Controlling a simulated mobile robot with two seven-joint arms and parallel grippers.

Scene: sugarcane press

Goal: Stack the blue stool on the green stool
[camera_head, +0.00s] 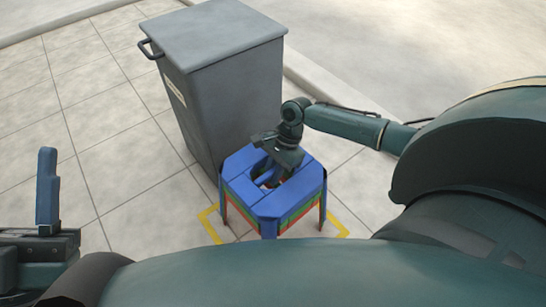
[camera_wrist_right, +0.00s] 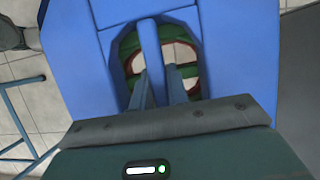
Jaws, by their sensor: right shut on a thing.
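The blue stool (camera_head: 245,190) stands upright in front of the grey bin, its seat directly over the green stool (camera_head: 301,214), which shows as a green band below the blue rim. I cannot tell whether the blue stool rests fully on it. My right gripper (camera_head: 267,176) reaches down into the seat opening and is shut on the blue stool's middle bar. In the right wrist view the bar (camera_wrist_right: 150,40) runs between the fingers (camera_wrist_right: 158,88), with green and red showing through the opening. My left gripper (camera_head: 47,190) is at the left edge, only partly seen; its opening is unclear.
A red band (camera_head: 298,224) shows below the green one. Yellow corner marks (camera_head: 210,226) lie on the paving around the stools. A grey lidded bin (camera_head: 225,90) stands close behind them. The tiled floor (camera_head: 130,190) to the left is clear.

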